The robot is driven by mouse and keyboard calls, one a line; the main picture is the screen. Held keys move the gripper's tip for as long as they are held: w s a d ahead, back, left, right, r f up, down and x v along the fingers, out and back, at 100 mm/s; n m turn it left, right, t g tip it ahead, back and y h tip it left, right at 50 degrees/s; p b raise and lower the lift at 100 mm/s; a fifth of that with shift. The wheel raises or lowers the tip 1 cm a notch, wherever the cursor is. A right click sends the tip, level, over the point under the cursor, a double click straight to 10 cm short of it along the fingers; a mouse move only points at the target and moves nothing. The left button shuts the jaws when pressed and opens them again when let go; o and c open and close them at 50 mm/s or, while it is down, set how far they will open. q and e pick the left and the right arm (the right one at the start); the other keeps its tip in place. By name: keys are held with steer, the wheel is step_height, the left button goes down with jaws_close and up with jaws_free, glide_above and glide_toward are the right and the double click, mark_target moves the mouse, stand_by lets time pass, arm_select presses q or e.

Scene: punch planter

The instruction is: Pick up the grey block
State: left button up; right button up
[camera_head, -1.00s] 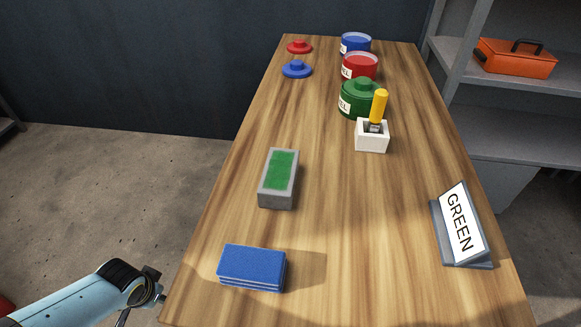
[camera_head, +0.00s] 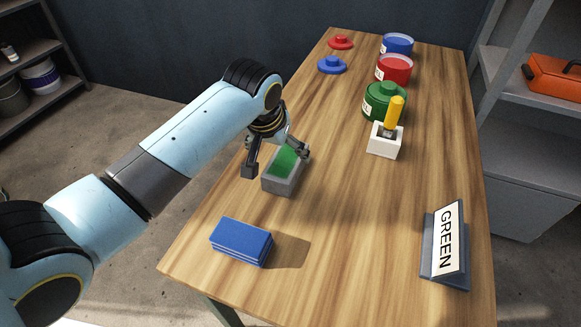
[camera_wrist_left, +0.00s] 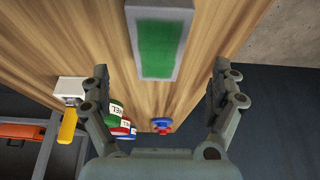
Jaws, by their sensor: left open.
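The grey block (camera_head: 279,184), with a green top face, lies on the wooden table near its left edge. It also shows at the top middle of the left wrist view (camera_wrist_left: 180,70). My left gripper (camera_head: 276,165) is open above the block in the head view, with one finger to each side of it. In the left wrist view the two fingers (camera_wrist_left: 161,78) are spread wide, and nothing is between their tips but the block's end. Part of the block's far end is hidden by the gripper. My right gripper is not in view.
A blue stack of flat pieces (camera_head: 241,241) lies nearer on the table (camera_head: 350,220). A GREEN sign (camera_head: 445,245) stands at the right. A white holder (camera_head: 385,145) with a yellow-handled tool, a green can (camera_head: 379,105), other cans and two lids stand farther back.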

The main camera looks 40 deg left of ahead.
mark_target(286, 159)
arm_select(q)
steer(key=x, duration=0.7)
steer(key=shift+w+d+b, duration=0.1)
steer(key=shift+b, duration=0.3)
steer(key=shift+r, duration=0.1)
steer(key=shift+c, duration=0.4)
steer(key=c, duration=1.6)
steer(key=shift+w+r, duration=0.1)
steer(key=shift+w, duration=0.05)
steer(key=shift+c, duration=0.5)
